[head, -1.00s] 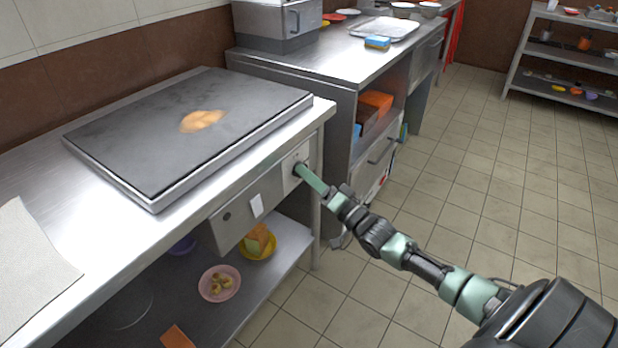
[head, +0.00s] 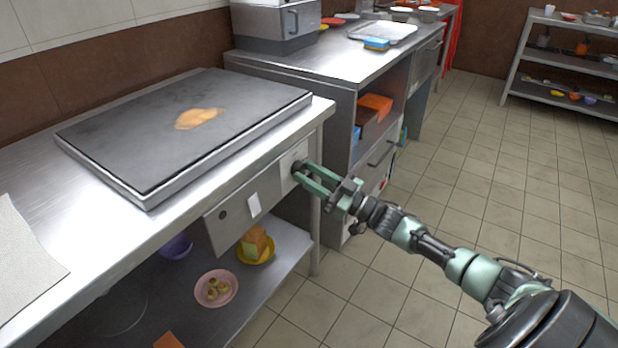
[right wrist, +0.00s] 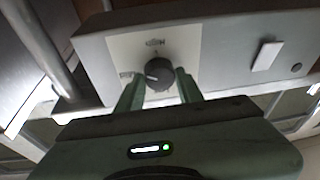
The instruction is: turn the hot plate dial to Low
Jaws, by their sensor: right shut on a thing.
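The hot plate (head: 185,128) is a dark flat slab on the steel counter, with a tan patch on top. Its dial (right wrist: 159,73) is a black round knob on a pale plate at the end of the front panel. The dial also shows in the head view (head: 297,167). My right gripper (head: 306,178) reaches it from the front, and its green fingers are shut on the dial, one on each side. In the right wrist view a light mark on the dial points to the left. My left gripper is not in view.
The front panel also has a white switch (head: 254,205) and a small dark button (head: 223,215). A shelf below holds a pink bowl (head: 216,289) and a yellow plate (head: 256,251). A second steel counter (head: 337,66) stands behind. The tiled floor at right is clear.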

